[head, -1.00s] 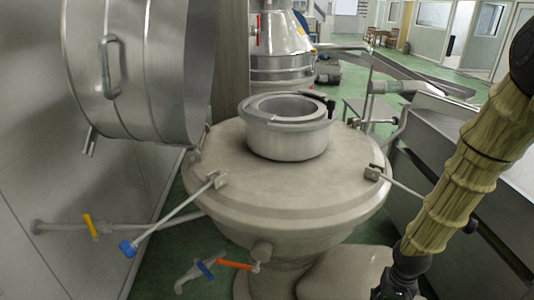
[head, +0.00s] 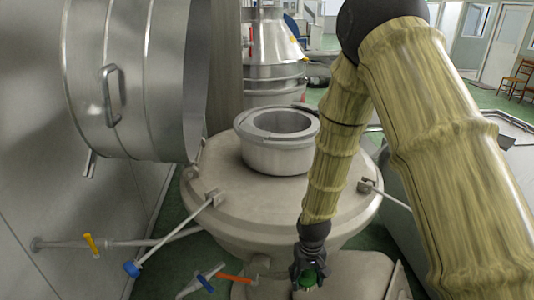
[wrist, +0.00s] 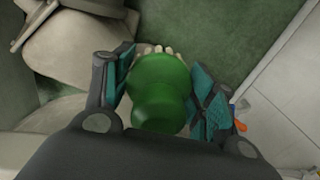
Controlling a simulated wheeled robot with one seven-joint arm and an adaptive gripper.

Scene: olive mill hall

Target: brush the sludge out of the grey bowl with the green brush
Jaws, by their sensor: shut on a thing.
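The green brush (wrist: 160,90) is held between the teal-padded fingers of my gripper (wrist: 160,84) in the wrist view, with pale bristle tips showing at its far end. In the head view my gripper (head: 307,270) is low in front of the round machine, with a bit of green brush showing at its tip. A grey round vessel with a thick rim, seemingly the grey bowl (head: 276,160), stands on the machine's broad top, above and behind my gripper. Its mouth faces up and is open. I cannot make out any sludge inside.
The pale round machine (head: 225,235) carries clamp rods, one with a blue knob (head: 131,268). A large steel drum (head: 140,80) hangs open at the left. Orange and blue valve handles (head: 232,279) stick out low in front. A steel trough stands at the right.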

